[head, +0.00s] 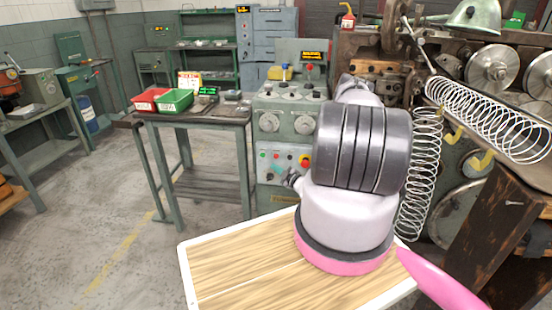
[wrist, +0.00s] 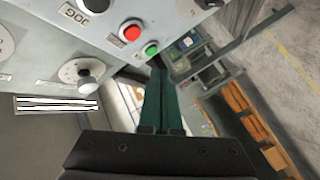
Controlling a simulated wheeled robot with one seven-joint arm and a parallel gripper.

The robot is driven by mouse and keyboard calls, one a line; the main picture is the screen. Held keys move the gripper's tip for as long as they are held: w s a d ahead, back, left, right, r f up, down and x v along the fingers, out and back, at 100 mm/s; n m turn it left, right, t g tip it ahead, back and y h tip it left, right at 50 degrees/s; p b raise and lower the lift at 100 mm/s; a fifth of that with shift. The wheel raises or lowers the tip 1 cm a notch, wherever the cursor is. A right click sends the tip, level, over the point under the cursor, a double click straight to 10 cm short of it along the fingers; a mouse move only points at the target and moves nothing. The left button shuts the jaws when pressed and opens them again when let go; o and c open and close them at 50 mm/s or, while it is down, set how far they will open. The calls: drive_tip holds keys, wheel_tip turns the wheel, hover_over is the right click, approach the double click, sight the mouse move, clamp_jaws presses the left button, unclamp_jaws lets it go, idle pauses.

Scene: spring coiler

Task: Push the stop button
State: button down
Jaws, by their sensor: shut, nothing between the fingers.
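In the wrist view a round red button (wrist: 131,31) sits on the grey control panel (wrist: 60,42), with a green button (wrist: 150,49) beside it. No label that reads stop is legible. My gripper (wrist: 157,68) is shut and empty, its dark green fingers pointing at the panel's edge. Its tips appear close to the green button, with the red one further up and left; I cannot tell whether they touch anything. In the head view the panel (head: 292,125) stands behind my arm, which partly hides it. A red mushroom button on yellow (head: 304,161) shows there.
The panel carries dials and a knob marked JOG (wrist: 85,5). Large coiled springs (head: 490,120) and the coiler's rollers are at the right. A bench (head: 195,117) with red and green bins stands left of the panel. Open floor lies at the left.

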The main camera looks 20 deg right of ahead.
drive_tip(key=shift+w+d, duration=0.7)
drive_tip(key=shift+w, duration=0.3)
drive_tip(key=shift+w+d, duration=0.7)
drive_tip(key=shift+w, duration=0.3)
drive_tip(key=shift+w, duration=0.1)
idle(0.5)
drive_tip(key=shift+w+d, duration=0.2)
drive_tip(key=shift+w, duration=0.05)
drive_tip(key=shift+w+d, duration=0.2)
drive_tip(key=shift+w, duration=0.1)
idle(0.8)
drive_tip(key=shift+s+a, duration=0.45)
drive_tip(key=shift+s, duration=0.2)
drive_tip(key=shift+s+a, duration=0.7)
drive_tip(key=shift+s, duration=0.35)
drive_tip(key=shift+s+a, duration=0.7)
drive_tip(key=shift+s, duration=0.3)
